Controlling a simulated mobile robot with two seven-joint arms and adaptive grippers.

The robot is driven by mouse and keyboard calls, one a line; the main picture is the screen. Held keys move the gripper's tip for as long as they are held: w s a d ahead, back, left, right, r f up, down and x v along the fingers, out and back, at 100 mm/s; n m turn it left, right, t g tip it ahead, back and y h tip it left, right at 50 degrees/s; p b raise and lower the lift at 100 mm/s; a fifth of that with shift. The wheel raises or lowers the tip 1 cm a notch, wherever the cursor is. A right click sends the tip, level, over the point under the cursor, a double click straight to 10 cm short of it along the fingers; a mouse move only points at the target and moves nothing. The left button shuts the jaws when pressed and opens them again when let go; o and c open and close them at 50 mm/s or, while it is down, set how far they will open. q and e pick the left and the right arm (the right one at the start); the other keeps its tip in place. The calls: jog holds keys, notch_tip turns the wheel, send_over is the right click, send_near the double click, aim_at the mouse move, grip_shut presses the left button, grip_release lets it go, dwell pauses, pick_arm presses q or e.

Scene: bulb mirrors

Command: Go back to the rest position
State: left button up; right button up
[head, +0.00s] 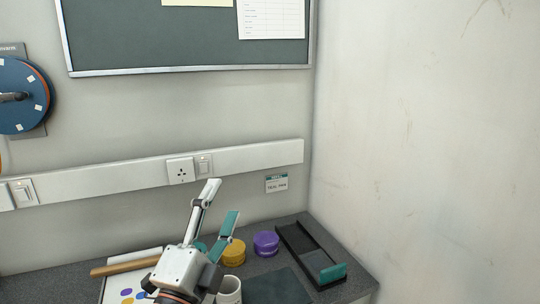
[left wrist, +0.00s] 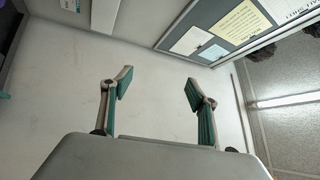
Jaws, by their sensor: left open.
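My left gripper (head: 221,204) is in the head view at lower centre, raised above the grey counter (head: 325,285) with its fingers pointing up. It is open and nothing shows between its fingers. In the left wrist view my left gripper (left wrist: 155,88) shows two spread fingers with teal pads, with bare wall behind them. My right gripper is in neither view.
A yellow round object (head: 233,253), a purple round object (head: 266,244) and a white cup (head: 229,291) stand near my left gripper. A black tray (head: 296,245) with a teal end lies at right. A wooden rod (head: 125,262) lies at left. Walls close the back and right.

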pick_arm(q)
jog(key=s+a+f+n+g+y, duration=0.3)
jog(key=a+f, duration=0.4)
jog(key=f, duration=0.3)
jog(key=s+a+f+n+g+y, duration=0.3)
jog(key=a+f, duration=0.4)
jog(key=f, duration=0.3)
jog(key=s+a+f+n+g+y, duration=0.3)
jog(key=a+f, duration=0.4)
jog(key=f, duration=0.3)
jog(key=shift+s+a+n+g, duration=0.1)
jog(key=shift+s+n+g, duration=0.45)
jog(key=shift+n+g, duration=0.05)
jog(key=s+a+f+n+g+y, duration=0.1)
jog(key=s+a+f+g, duration=0.15)
jog(key=s+f, duration=0.2)
jog(key=s+a+f+n+g, duration=0.1)
jog(key=s+a+f+g, duration=0.15)
jog(key=s, duration=0.35)
jog(key=d+f+n+t+h+b, duration=0.1)
jog(key=d+f+t+h+b, duration=0.1)
jog(key=d+f, duration=0.5)
jog(key=d+f+n+t+h+b, duration=0.1)
jog(key=d+f+h+b, duration=0.3)
jog(key=d+f, duration=0.4)
notch_tip(320, 180, down, 7)
jog(key=shift+w+d+r+n+t+h, duration=0.15)
jog(key=shift+w+n+t+h, duration=0.25)
jog(key=shift+t, duration=0.2)
